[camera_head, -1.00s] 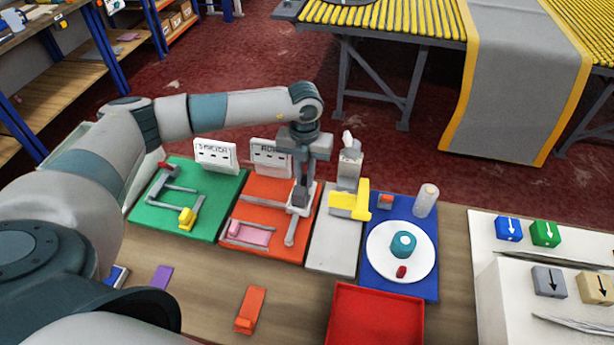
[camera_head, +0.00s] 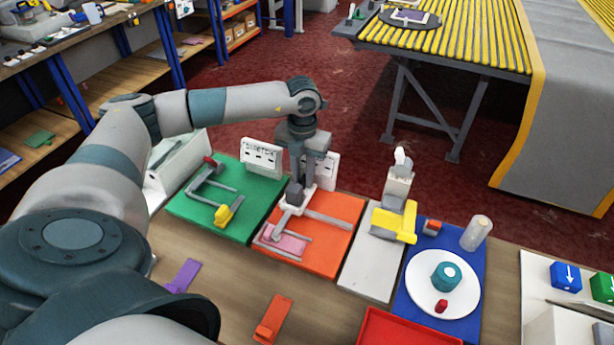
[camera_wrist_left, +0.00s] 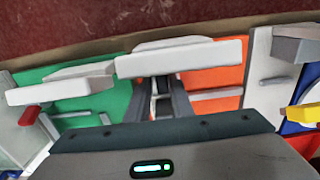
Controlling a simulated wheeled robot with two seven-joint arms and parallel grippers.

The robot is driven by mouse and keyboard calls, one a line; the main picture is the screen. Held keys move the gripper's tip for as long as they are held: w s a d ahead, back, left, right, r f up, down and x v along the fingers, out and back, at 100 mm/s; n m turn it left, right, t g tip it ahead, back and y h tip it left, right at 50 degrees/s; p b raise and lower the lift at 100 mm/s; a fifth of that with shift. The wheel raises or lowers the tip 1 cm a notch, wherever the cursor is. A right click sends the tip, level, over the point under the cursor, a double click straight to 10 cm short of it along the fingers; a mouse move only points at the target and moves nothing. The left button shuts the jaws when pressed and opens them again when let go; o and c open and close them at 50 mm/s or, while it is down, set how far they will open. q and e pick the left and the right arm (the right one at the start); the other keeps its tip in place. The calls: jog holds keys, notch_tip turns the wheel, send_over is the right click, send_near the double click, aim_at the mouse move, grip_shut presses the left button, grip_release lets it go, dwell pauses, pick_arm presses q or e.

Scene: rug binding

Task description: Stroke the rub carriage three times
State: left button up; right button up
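The orange board (camera_head: 335,255) carries a grey rail (camera_head: 328,218), a pink pad (camera_head: 288,243) and the pale grey rub carriage (camera_head: 283,219), whose arm reaches forward over the left part of the pad. My left gripper (camera_head: 297,194) is at the top of the carriage near the board's back left, shut on it as far as I can see; the grip itself is partly hidden. In the left wrist view the fingers (camera_wrist_left: 162,105) point down behind the white signs, and the contact is hidden. My right gripper is in neither view.
A green board (camera_head: 225,215) with a yellow-handled fixture lies to the left. A pale board (camera_head: 370,268) with a yellow clamp (camera_head: 394,222) and a blue board (camera_head: 435,315) with a white plate lie to the right. A white sign (camera_head: 262,158) stands behind.

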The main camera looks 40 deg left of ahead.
pick_arm(q)
jog(key=shift+o, duration=0.9)
jog(key=shift+s+a, duration=0.1)
jog(key=shift+a, duration=0.1)
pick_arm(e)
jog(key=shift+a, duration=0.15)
pick_arm(q)
jog(key=shift+d, duration=0.1)
